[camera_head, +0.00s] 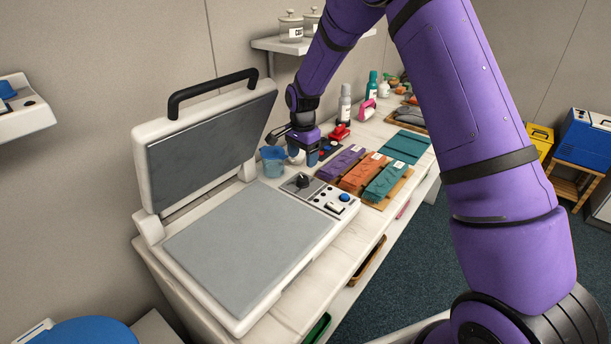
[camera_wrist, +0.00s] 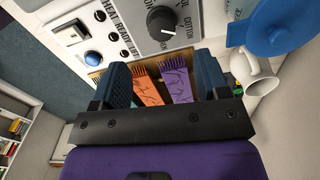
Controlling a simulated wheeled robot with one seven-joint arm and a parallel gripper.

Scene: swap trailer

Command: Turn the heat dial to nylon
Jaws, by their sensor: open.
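The black heat dial (camera_head: 303,181) sits on the control panel (camera_head: 318,190) at the right side of the open heat press. In the wrist view the dial (camera_wrist: 161,22) is near the top, with "COTTON" printed on its right; the other lettering around it is partly cut off. I cannot read a nylon mark. My gripper (camera_head: 312,157) is above the bench just behind the panel, apart from the dial. In the wrist view its two dark fingers (camera_wrist: 165,80) are spread with nothing held between them, below the dial.
The raised press lid (camera_head: 212,140) stands left of my gripper. A blue cup (camera_head: 272,163) and a white mug (camera_wrist: 262,72) stand close by. Purple, orange and teal folded cloths (camera_head: 362,172) lie to the right. A blue button (camera_head: 345,197) is on the panel.

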